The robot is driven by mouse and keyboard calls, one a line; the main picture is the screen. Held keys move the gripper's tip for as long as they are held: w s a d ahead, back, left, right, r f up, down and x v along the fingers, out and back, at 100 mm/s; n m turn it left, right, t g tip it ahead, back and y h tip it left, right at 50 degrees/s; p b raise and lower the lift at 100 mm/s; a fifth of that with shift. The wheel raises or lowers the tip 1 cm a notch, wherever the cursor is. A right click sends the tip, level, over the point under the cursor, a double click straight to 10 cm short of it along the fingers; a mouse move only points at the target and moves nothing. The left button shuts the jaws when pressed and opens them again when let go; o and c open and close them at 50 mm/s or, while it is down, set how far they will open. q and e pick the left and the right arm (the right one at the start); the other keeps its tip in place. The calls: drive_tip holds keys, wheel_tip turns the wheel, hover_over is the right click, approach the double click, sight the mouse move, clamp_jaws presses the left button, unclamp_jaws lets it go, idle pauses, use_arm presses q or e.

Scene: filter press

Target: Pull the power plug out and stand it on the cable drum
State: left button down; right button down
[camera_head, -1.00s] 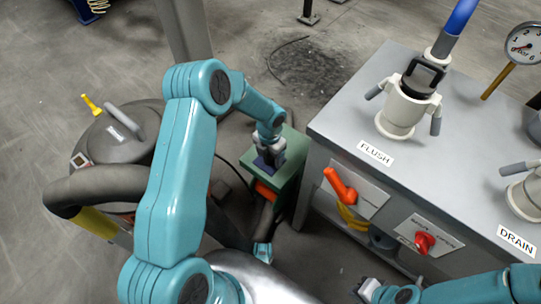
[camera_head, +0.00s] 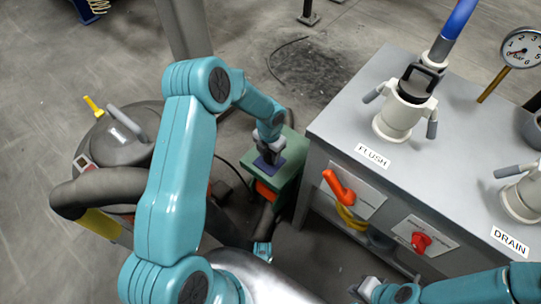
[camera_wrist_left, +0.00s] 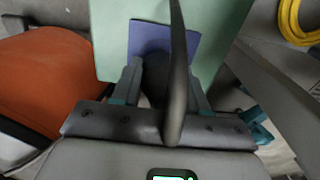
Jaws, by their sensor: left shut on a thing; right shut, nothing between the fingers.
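My left gripper (camera_head: 269,150) is shut on a dark plug (camera_wrist_left: 155,78) right over a blue square (camera_head: 270,166) on top of a green box (camera_head: 293,152). In the left wrist view the fingers (camera_wrist_left: 160,88) stand on either side of the dark plug, and a thick dark cable (camera_wrist_left: 176,70) runs across in front of it. The blue square (camera_wrist_left: 185,38) shows behind it. I cannot tell whether the plug touches the square. My right gripper (camera_head: 364,288) is shut and empty at the bottom, below the bench. I cannot make out the cable drum for sure.
A grey bench (camera_head: 340,120) with valves, a red knob (camera_head: 421,242) and an orange lever (camera_head: 338,186) stands right of the green box. A dark round vacuum-like machine (camera_head: 120,150) stands left. An orange thing (camera_wrist_left: 45,80) lies close left in the wrist view.

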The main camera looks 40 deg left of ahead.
use_arm(q)
drive_tip(key=shift+r+p, duration=1.7)
drive_tip(key=shift+r, duration=0.45)
